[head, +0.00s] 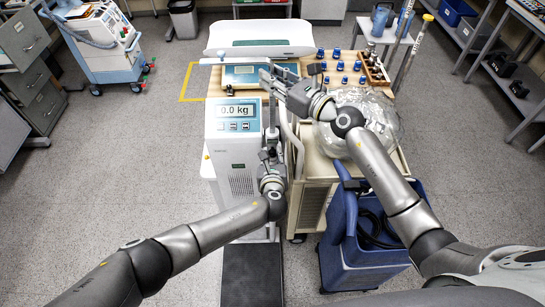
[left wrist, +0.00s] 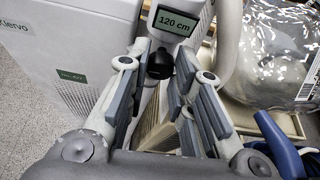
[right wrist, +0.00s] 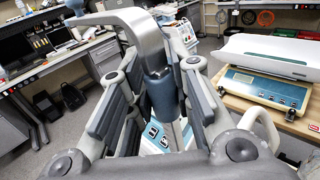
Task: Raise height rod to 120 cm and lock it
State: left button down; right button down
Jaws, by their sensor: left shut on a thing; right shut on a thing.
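The height rod's grey angled head piece (right wrist: 130,20) and its blue-grey sleeve (right wrist: 163,95) fill the middle of the right wrist view. My right gripper (head: 270,80) is shut on the sleeve, with a finger on each side. In the left wrist view a small display (left wrist: 175,22) on the rod reads 120 cm. Below it is a black lock knob (left wrist: 160,64). My left gripper (head: 268,140) is shut on the knob, lower down the rod. Whether the knob is tightened cannot be seen. The scale's body (head: 228,165) has a display (head: 238,111) reading 0.0 kg.
A clear plastic bag (head: 385,110) and a blue bin (head: 365,240) are on the right. The scale's dark platform (head: 250,275) is in front; open floor lies left.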

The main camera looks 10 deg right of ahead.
pick_arm(q)
jog(key=c, duration=1.3)
grip_release()
jog(key=shift+o, duration=0.2)
jog(key=v, duration=1.2)
